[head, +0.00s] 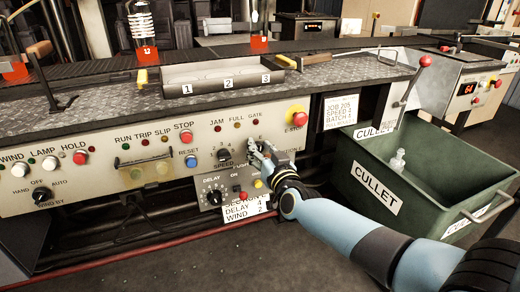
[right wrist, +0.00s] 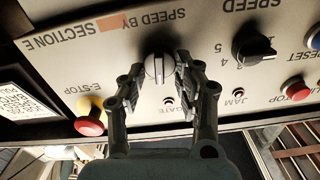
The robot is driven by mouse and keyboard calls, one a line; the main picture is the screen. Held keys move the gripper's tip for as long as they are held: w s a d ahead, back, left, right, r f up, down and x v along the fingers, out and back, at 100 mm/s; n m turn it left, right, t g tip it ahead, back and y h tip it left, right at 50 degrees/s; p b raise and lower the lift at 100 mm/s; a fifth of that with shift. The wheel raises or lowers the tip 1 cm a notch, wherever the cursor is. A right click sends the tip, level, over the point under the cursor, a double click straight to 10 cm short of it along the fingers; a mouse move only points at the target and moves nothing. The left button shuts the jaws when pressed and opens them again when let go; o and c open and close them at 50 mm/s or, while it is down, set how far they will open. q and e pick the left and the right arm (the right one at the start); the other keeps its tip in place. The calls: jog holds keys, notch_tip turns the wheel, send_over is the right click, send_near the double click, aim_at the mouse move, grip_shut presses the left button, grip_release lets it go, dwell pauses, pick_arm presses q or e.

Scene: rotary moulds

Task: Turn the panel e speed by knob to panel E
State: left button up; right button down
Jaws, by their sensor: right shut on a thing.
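The speed by knob (right wrist: 158,68) is a round knob with a pale pointer line, set in the grey panel under the upside-down words SPEED BY in the right wrist view. My right gripper (right wrist: 158,88) has one finger on each side of it and is shut on it. In the head view my right gripper (head: 259,150) covers the knob, right of the SPEED dial (head: 225,156). The words SECTION E show beside SPEED BY in the wrist view. Which mark the pointer faces is hard to tell. My left gripper is not in view.
The red E-STOP button (head: 297,112) on its yellow base is right of my gripper. A blue reset button (head: 191,161) is to the left, and a small DELAY box (head: 215,190) is below. A green cullet bin (head: 373,160) stands at the right, near my arm.

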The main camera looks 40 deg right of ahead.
jog(key=shift+d+f+m, duration=0.1)
jog(key=shift+d+m, duration=0.05)
jog(key=shift+m, duration=2.05)
jog(key=shift+s, duration=0.1)
jog(key=c, duration=1.1)
grip_release()
jog(key=shift+o, duration=0.2)
jog(key=v, duration=1.2)
